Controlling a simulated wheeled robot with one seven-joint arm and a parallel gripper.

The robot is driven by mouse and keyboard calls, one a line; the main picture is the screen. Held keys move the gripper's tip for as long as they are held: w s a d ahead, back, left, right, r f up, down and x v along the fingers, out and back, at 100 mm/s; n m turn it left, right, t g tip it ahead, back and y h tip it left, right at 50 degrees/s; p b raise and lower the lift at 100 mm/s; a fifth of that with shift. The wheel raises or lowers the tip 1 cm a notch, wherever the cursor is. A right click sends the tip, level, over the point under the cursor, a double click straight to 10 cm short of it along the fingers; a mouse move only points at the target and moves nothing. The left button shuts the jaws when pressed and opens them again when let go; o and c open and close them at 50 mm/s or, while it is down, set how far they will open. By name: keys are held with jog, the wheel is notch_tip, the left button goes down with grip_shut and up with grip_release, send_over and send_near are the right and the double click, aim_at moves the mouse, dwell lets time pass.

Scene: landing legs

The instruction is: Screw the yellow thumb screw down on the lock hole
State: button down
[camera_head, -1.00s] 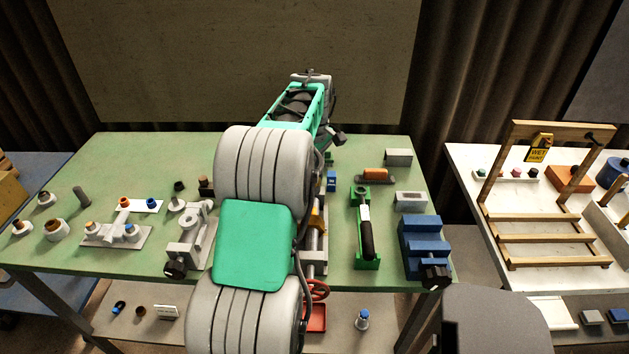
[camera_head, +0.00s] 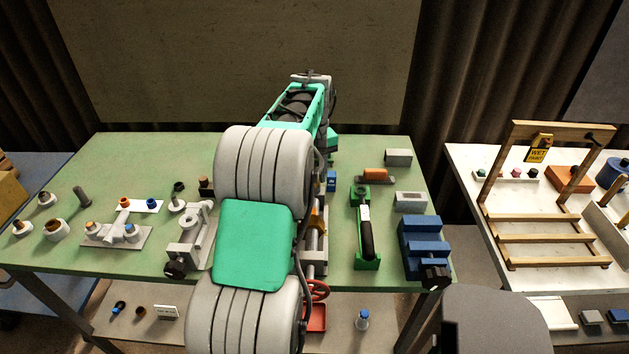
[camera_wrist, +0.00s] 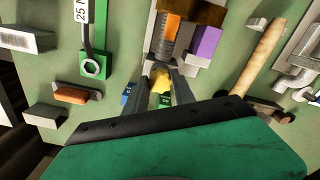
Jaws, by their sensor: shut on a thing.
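In the wrist view my gripper (camera_wrist: 162,88) is shut on the yellow thumb screw (camera_wrist: 161,80), which shows as a small yellow piece between the two grey fingers. The fingers point down toward the green bench top. I cannot make out the lock hole; the fingers and screw cover the spot beneath. I cannot tell whether the screw touches anything below. In the head view my own arm hides the gripper and the screw.
Close by in the wrist view are a purple block (camera_wrist: 206,42), a small blue block (camera_wrist: 127,97) and a wooden-handled hammer (camera_wrist: 262,55). A green holder with a hex nut (camera_wrist: 93,67) stands left.

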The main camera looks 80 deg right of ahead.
jog(key=shift+a+f, duration=0.15)
jog(key=shift+f, duration=0.05)
